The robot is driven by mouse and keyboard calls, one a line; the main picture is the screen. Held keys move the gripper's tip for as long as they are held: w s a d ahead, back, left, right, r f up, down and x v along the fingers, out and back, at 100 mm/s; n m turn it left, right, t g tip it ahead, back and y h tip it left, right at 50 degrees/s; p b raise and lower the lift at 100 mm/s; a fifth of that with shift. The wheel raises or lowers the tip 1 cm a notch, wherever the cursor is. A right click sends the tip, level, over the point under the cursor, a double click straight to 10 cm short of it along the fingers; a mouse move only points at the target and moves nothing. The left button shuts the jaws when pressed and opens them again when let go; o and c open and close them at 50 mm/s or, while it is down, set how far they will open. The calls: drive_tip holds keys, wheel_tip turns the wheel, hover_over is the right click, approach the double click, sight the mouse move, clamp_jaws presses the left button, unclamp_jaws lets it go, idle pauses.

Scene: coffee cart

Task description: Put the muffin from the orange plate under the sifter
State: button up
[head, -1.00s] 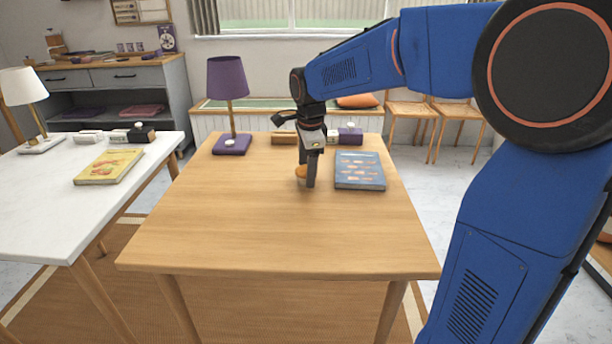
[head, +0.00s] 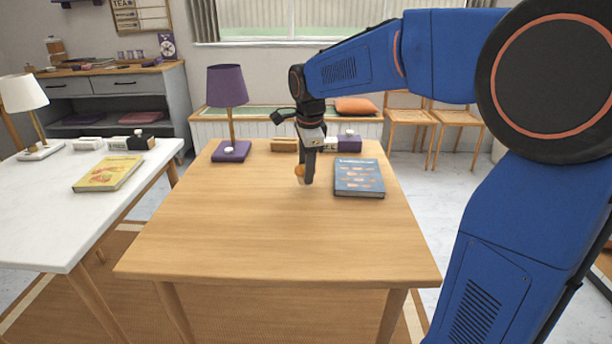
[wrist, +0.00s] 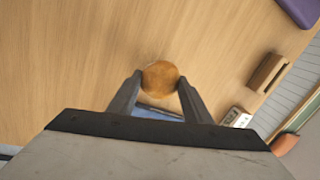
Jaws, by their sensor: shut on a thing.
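My gripper (head: 305,180) is shut on the muffin (head: 299,172), a small round orange-brown cake with a paler lower part. In the head view they are over the wooden table, left of the blue book; the muffin seems to be just above the tabletop. In the wrist view the muffin (wrist: 160,76) sits between the two fingertips (wrist: 160,85), with bare wood around it. The head view shows part of the muffin hidden by a finger. I see neither an orange plate nor a sifter in these frames.
On the wooden table (head: 250,235) stand a purple lamp (head: 228,87), a blue book (head: 359,177), a wooden block (head: 284,145) and a purple box (head: 349,141). The front of the table is clear. A white table (head: 60,215) with a yellow book (head: 108,173) stands left.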

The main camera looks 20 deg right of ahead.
drive_tip(key=v, duration=0.2)
drive_tip(key=w+v, duration=0.1)
drive_tip(key=v, duration=0.4)
drive_tip(key=shift+w+r, duration=0.25)
drive_tip(key=shift+r, duration=0.05)
drive_tip(key=shift+d, duration=0.1)
drive_tip(key=shift+w+d, duration=0.1)
drive_tip(key=shift+w, duration=0.2)
drive_tip(key=shift+w+d+f, duration=0.1)
drive_tip(key=shift+w+d, duration=0.3)
drive_tip(key=shift+w, duration=0.5)
drive_tip(key=x, duration=0.2)
drive_tip(key=s+x, duration=0.1)
drive_tip(key=x, duration=0.1)
drive_tip(key=shift+f, duration=0.5)
drive_tip(key=shift+s+x, duration=0.25)
drive_tip(key=shift+x, duration=0.95)
drive_tip(key=shift+s+x, duration=0.25)
drive_tip(key=shift+x, duration=0.9)
drive_tip(key=shift+f, duration=0.15)
drive_tip(key=o, duration=1.1)
drive_tip(key=shift+o, duration=0.2)
